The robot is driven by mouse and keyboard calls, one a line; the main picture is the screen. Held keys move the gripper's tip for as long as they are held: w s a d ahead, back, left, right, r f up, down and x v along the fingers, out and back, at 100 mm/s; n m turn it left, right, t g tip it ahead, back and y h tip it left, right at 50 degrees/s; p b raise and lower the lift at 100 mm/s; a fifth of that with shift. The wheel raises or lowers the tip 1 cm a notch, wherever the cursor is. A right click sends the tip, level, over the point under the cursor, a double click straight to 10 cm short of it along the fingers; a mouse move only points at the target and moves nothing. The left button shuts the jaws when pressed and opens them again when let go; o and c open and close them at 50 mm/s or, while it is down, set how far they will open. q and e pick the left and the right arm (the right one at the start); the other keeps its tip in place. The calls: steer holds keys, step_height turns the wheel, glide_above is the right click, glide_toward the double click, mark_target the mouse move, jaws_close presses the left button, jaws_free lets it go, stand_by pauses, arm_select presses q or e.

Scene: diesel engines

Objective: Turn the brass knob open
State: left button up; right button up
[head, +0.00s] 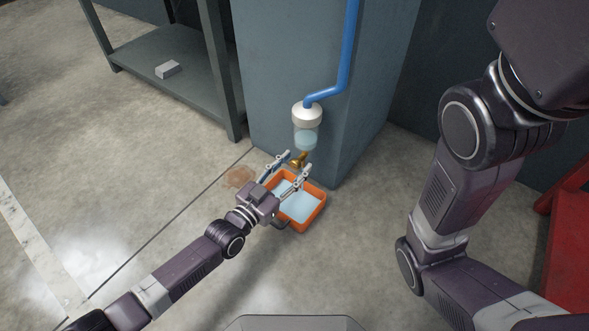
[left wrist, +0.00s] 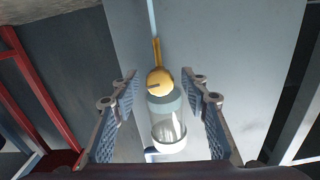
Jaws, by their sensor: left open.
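The brass knob (head: 300,159) sits at the bottom of a clear filter bowl (head: 305,139) with a white cap (head: 307,116), on the grey-blue pillar. In the left wrist view the round brass knob (left wrist: 159,80) lies ahead, between and beyond the open fingers, with a brass stem (left wrist: 156,50) past it. My left gripper (head: 297,162) is open and empty, its fingertips close to the knob. No contact shows in the left wrist view (left wrist: 167,88). My right arm shows at the right, but its gripper is out of view.
An orange tray (head: 318,214) with pale liquid stands on the floor below the filter. A brown stain (head: 238,177) lies beside it. A blue pipe (head: 348,50) runs into the white cap. A metal shelf (head: 178,80) holds a grey block (head: 168,69).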

arm_select(q)
steer(key=shift+w+d, duration=0.2)
steer(key=shift+w, duration=0.05)
jaws_close()
steer(key=shift+r+m+p, duration=0.2)
steer(key=shift+m+p, duration=0.2)
steer(key=shift+p, duration=0.15)
steer(key=shift+f+m, duration=0.15)
steer(key=shift+m, duration=0.15)
jaws_free()
